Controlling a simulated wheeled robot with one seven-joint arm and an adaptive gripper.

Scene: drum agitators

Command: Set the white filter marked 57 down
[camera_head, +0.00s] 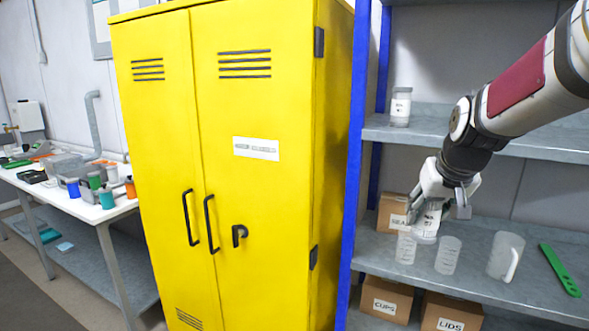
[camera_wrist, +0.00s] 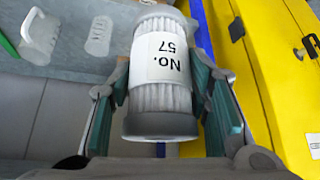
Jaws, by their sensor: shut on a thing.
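The white filter marked 57 (camera_wrist: 160,85) is a pleated cylinder with a label reading "No. 57" and a grey end cap. My gripper (camera_wrist: 162,95) is shut on it, one finger on each side, in the wrist view. In the head view the filter (camera_head: 427,224) hangs below my gripper (camera_head: 436,203), over the grey middle shelf at the right. It overlaps the clear cups there. I cannot tell whether its bottom touches the shelf.
A cardboard box (camera_head: 392,213) is behind. A white jar (camera_head: 400,107) stands on the shelf above. A yellow cabinet (camera_head: 225,120) is left.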

